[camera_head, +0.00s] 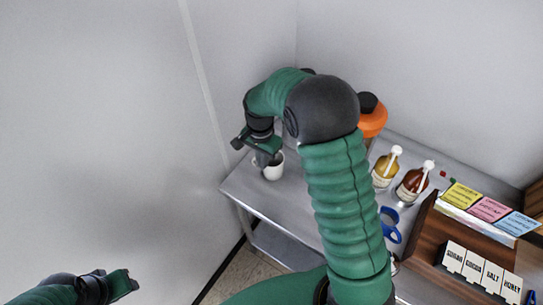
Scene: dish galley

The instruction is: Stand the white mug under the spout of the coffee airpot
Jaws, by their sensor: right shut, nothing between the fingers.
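The white mug (273,172) stands upright near the left end of the metal counter. My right gripper (266,158) is shut and empty, pointing down at the mug's rim; I cannot tell whether it touches the mug. An orange container with a black top (373,116) stands at the back, mostly hidden behind my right arm. It may be the coffee airpot, but no spout shows. My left gripper (126,284) is at the lower left, away from the counter; its jaw opening is unclear.
Two pump bottles, yellow (382,172) and red-brown (411,185), stand right of my arm. A blue-handled item (390,225) lies in front of them. A wooden rack (430,240) holds coloured cards and labelled packets. The metal counter (285,205) is bare in front of the mug.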

